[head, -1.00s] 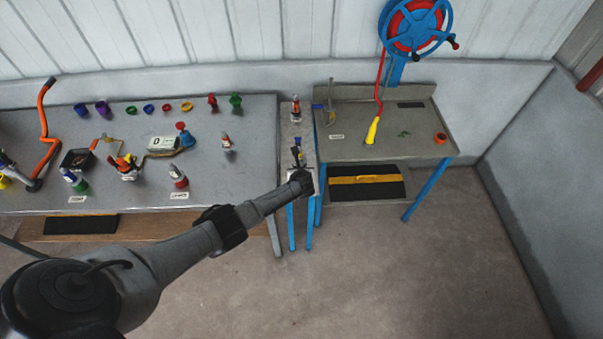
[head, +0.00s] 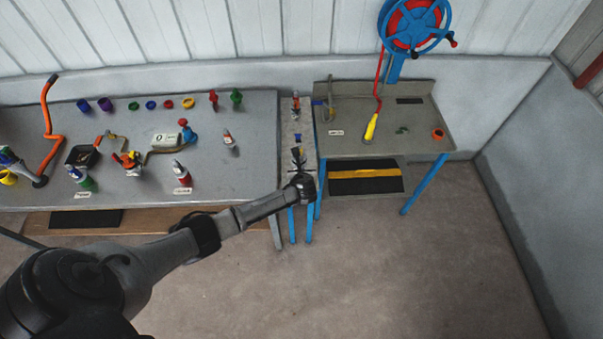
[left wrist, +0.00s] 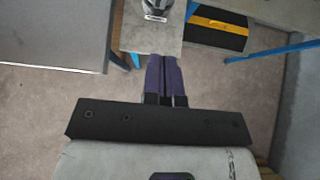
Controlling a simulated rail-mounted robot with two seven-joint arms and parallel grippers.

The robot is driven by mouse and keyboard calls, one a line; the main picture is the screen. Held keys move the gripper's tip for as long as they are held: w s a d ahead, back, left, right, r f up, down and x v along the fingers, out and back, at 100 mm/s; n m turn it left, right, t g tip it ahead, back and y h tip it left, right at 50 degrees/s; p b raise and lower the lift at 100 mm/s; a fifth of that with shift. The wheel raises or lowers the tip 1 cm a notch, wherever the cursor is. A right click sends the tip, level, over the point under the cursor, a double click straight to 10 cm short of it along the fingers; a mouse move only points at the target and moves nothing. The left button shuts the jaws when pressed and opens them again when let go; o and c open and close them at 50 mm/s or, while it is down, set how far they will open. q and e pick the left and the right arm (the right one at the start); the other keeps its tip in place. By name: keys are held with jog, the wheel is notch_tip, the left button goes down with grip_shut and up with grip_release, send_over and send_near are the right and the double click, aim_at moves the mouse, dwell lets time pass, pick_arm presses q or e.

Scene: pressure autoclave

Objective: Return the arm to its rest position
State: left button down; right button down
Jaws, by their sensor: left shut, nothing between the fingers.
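My left arm reaches in from the lower left of the head view, and its gripper (head: 297,157) is over the front part of the narrow stand between the two benches. In the left wrist view the two dark purple fingers (left wrist: 166,78) lie side by side, shut and empty. They point toward the front edge of the narrow stand (left wrist: 140,42), apart from the object on it. My right gripper is in neither view.
The left bench (head: 120,205) carries bottles, coloured caps and an orange pipe. The narrow stand holds a small bottle (head: 296,107) at its back. The right bench (head: 350,148) has a yellow-handled tool (head: 371,127) below a blue and red reel (head: 414,25). The floor in front is clear.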

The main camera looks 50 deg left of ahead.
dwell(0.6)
pick_arm(q)
jog(key=s+d+r+n+t+h, duration=0.1)
jog(key=s+d+r+n+h, duration=0.15)
jog(key=d+r+n, duration=0.6)
jog(key=s+d+r+n+h, duration=0.25)
jog(key=d+r+n, duration=0.35)
jog(key=r+n, duration=0.6)
jog(key=s+d+r+n+h+p, duration=0.1)
jog(key=s+d+n+h+p, duration=0.3)
jog(key=s, duration=0.9)
jog(key=s+f+g, duration=0.2)
jog(key=s+f, duration=0.1)
jog(key=s, duration=0.5)
jog(key=s+d+f+g+y, duration=0.1)
jog(key=s+f+g, duration=0.1)
jog(key=s, duration=0.6)
jog(key=shift+s+d+f, duration=0.15)
jog(key=shift+d+f, duration=0.05)
jog(key=shift+f, duration=0.65)
